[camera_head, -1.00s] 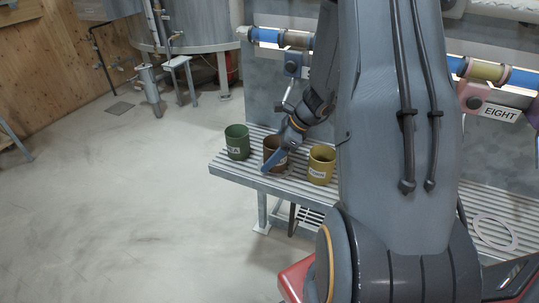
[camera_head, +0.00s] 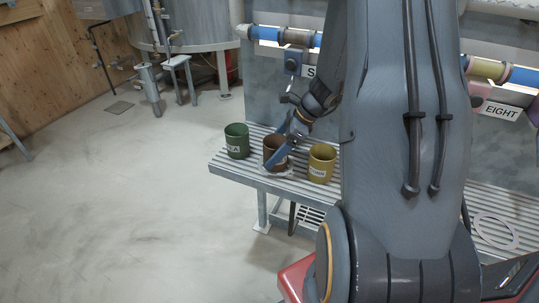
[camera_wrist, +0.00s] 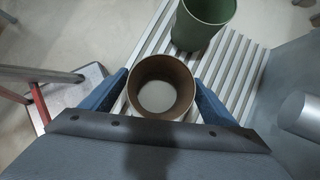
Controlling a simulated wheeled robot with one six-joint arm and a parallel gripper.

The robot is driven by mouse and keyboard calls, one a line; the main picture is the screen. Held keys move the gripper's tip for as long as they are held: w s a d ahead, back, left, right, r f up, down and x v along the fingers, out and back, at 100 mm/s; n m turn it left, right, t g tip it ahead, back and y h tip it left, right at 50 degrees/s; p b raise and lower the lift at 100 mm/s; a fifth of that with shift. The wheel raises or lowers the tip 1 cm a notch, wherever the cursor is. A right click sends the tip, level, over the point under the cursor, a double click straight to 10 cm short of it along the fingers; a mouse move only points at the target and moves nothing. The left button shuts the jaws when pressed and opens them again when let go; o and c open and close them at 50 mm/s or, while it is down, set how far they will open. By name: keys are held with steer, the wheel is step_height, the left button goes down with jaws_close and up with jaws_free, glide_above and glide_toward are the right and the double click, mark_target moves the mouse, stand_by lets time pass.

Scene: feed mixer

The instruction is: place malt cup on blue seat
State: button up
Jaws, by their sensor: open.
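A brown cup (camera_head: 269,145) stands upright on the slatted metal bench, between a green cup (camera_head: 237,141) and a yellow cup (camera_head: 321,164). The brown cup's label is partly covered by my gripper, and I cannot read which cup is malt. My gripper (camera_head: 279,156) is open at the brown cup. In the wrist view, its blue fingers (camera_wrist: 161,76) lie on either side of the brown cup (camera_wrist: 186,97), whose inside shows empty down to a pale bottom. I cannot tell whether the fingers touch it. No blue seat can be made out.
The bench (camera_head: 232,170) runs right behind my arm, with a pale ring (camera_head: 480,234) lying on it. A panel behind carries blue-banded pipes (camera_head: 266,33) and an EIGHT sign (camera_head: 501,111). In the wrist view, the green cup (camera_wrist: 195,35) stands close beside.

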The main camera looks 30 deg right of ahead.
steer(key=b+v, duration=0.1)
steer(key=v, duration=0.8)
steer(key=shift+r, duration=0.15)
